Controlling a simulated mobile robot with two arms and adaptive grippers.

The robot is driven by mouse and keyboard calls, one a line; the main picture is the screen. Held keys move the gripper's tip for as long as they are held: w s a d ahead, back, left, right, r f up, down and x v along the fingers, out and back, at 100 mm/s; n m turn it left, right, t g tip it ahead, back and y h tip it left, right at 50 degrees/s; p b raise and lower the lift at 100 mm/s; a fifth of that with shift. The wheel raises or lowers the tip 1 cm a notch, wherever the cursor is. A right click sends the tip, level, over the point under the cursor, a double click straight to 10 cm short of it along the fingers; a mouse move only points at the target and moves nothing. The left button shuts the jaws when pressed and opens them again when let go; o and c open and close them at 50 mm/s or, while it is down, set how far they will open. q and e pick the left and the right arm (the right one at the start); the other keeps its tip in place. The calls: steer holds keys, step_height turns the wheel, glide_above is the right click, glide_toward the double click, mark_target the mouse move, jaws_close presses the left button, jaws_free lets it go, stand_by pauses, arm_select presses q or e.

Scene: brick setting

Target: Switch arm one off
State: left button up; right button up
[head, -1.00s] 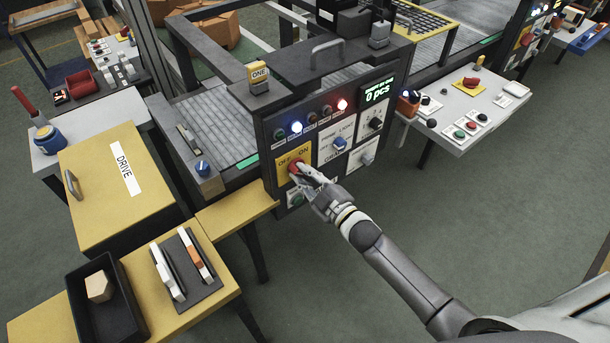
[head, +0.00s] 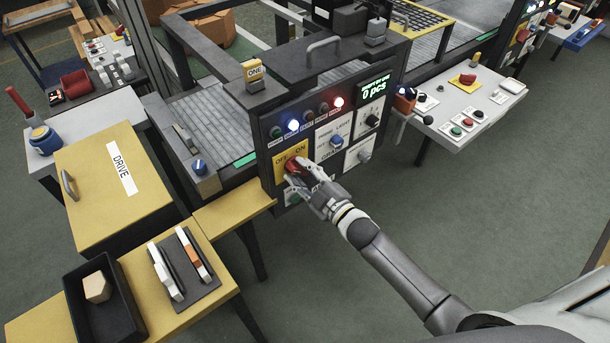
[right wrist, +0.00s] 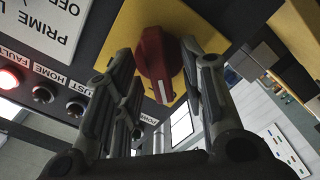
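The arm one panel (head: 345,128) carries a sign reading ONE (head: 255,72). A red rotary knob (head: 291,166) sits on its yellow OFF/ON plate (head: 281,158). My right gripper (head: 296,174) is at this knob and partly covers it. In the right wrist view the red knob (right wrist: 155,58) lies between my right gripper's fingers (right wrist: 158,62), closely flanked on both sides. My left gripper is out of view.
A blue lamp (head: 293,125) and a red lamp (head: 338,102) glow on the panel. A blue knob (head: 337,141) and other knobs lie right of the plate. A yellow DRIVE box (head: 110,185) stands left; a white table with buttons (head: 470,105) stands right.

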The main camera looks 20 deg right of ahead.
steer(key=v, duration=1.2)
steer(key=shift+f, duration=0.1)
steer(key=s+d+f+m+g+h, duration=0.2)
steer(key=s+f, duration=0.1)
steer(key=f, duration=0.6)
steer(key=s+d+f+m+g+h, duration=0.1)
steer(key=s+f+m+g, duration=0.15)
steer(key=f, duration=0.65)
steer(key=s+d+f+m+g+h, duration=0.2)
steer(key=s+f, duration=0.2)
steer(key=f, duration=0.5)
steer(key=s+a+f+m+g, duration=0.1)
steer(key=s+f+g, duration=0.2)
steer(key=s+f, duration=0.3)
steer(key=s+f+m+g, duration=0.2)
steer(key=s+f, duration=0.4)
steer(key=s, duration=0.7)
steer(key=s+a+f+m+g+h, duration=0.1)
steer(key=s+f+g, duration=0.3)
steer(key=s, duration=0.6)
step_height(320, 180, down, 3)
steer(key=shift+s+a+r, duration=0.15)
steer(key=shift+s+a, duration=0.15)
steer(key=shift+s, duration=0.05)
steer(key=shift+g, duration=0.25)
